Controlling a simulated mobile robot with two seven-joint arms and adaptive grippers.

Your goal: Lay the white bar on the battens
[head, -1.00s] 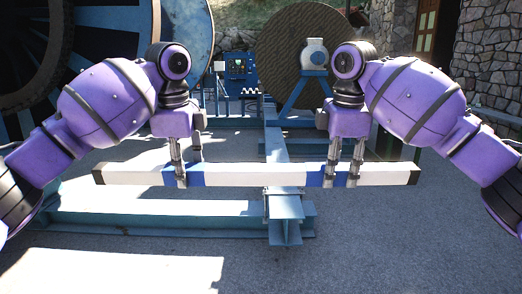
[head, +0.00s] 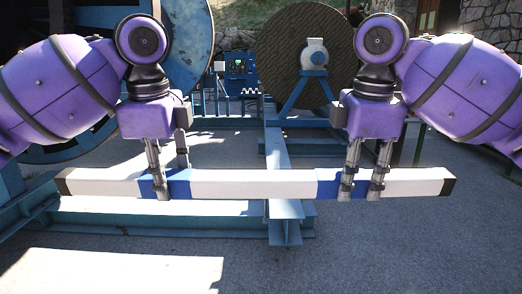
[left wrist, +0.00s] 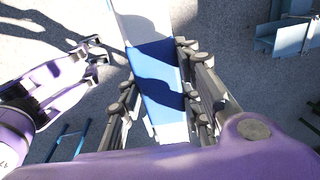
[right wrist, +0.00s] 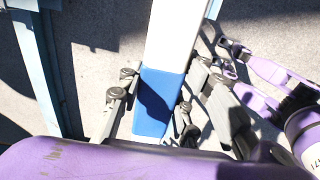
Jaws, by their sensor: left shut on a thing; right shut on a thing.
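The white bar (head: 253,184) has two blue bands and dark end caps. It is held level across the head view, in front of the blue steel frame. My left gripper (head: 166,185) is shut on the bar at its left blue band, which also shows in the left wrist view (left wrist: 154,80). My right gripper (head: 362,188) is shut on the bar around its right blue band, which also shows in the right wrist view (right wrist: 155,115). I cannot make out any battens in these views.
Blue steel beams (head: 284,233) lie on the ground below and behind the bar. A large brown reel (head: 302,50) and a blue stand are at the back. A stone wall (head: 492,20) is at the back right. Grey ground (head: 370,255) in front is clear.

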